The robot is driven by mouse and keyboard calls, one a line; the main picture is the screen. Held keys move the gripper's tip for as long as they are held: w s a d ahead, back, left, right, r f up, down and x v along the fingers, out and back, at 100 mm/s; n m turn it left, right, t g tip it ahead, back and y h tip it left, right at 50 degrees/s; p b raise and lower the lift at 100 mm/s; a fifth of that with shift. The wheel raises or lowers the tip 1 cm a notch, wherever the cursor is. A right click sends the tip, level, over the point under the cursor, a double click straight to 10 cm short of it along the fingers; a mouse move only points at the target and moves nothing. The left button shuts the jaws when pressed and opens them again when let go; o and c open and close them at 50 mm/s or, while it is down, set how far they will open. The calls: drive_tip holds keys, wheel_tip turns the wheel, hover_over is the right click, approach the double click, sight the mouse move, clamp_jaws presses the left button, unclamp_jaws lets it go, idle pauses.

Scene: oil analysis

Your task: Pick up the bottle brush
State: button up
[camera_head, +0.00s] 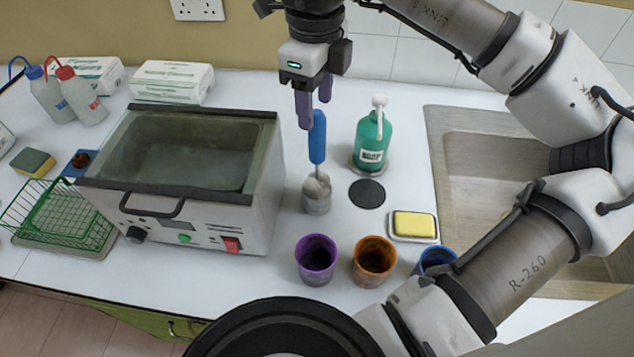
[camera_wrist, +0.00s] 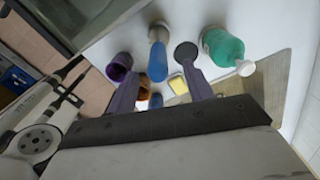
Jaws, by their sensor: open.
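The bottle brush (camera_head: 317,140) has a blue handle and a pale grey head. It stands upright, handle up, on the white counter between the metal bath and the green pump bottle. Whether its head sits in a holder I cannot tell. My gripper (camera_head: 314,108) points down with its purple fingers apart, by the top of the blue handle. In the wrist view the brush (camera_wrist: 157,62) lies between the two spread fingers of my gripper (camera_wrist: 160,72), with no clear contact on either finger.
The metal bath (camera_head: 205,215) stands left of the brush. The green pump bottle (camera_head: 372,140) and a dark round disc (camera_head: 367,194) are to its right. Purple (camera_head: 317,261) and orange (camera_head: 374,263) cups stand in front.

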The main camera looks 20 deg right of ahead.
sight(317, 128)
drive_tip(key=f, duration=0.1)
drive_tip(key=f+b, duration=0.1)
drive_tip(key=f, duration=0.1)
drive_tip(key=f+b, duration=0.1)
drive_tip(key=f, duration=0.1)
drive_tip(key=shift+s+f, duration=0.15)
drive_tip(key=shift+s, duration=0.15)
drive_tip(key=c, duration=1.1)
drive_tip(key=shift+o, duration=0.2)
drive_tip(key=shift+r, duration=0.2)
